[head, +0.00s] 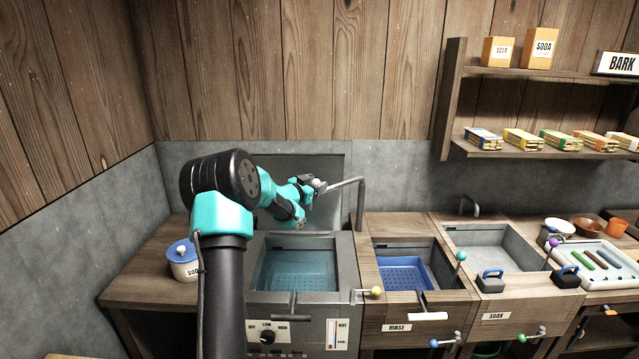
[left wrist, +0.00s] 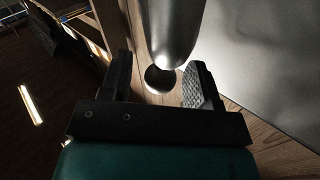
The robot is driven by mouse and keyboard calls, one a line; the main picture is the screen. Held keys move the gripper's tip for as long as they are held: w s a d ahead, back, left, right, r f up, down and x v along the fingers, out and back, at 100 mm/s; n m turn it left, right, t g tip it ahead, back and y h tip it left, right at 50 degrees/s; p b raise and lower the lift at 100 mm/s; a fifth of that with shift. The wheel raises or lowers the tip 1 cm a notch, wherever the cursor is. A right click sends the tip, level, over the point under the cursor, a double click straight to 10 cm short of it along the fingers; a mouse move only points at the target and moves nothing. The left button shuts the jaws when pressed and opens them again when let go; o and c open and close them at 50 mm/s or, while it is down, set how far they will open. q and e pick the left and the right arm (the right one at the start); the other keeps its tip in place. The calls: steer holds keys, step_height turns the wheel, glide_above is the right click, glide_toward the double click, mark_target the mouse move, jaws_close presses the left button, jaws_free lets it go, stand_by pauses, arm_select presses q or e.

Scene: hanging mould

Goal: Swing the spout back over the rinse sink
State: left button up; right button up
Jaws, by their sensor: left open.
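The grey metal spout (head: 345,186) rises from behind the counter between the vat and the rinse sink and bends to the left. Its free end is over the back of the vat (head: 345,250), not over the rinse sink (head: 432,262), which holds a blue basket. My left gripper (head: 311,189) is at the spout's free end. In the left wrist view my left gripper (left wrist: 160,84) is open, with the spout's silver end (left wrist: 168,32) reaching between its two fingers. Gaps show on both sides; I cannot tell whether either finger touches it. My right gripper is out of view.
A soak sink (head: 492,250) lies right of the rinse sink. A white jar (head: 183,262) with a blue lid stands left of my arm. A wooden shelf (head: 540,74) is at upper right.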

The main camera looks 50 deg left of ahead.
arm_select(q)
steer(key=shift+w+a, duration=0.1)
steer(key=shift+w, duration=1)
jaws_close()
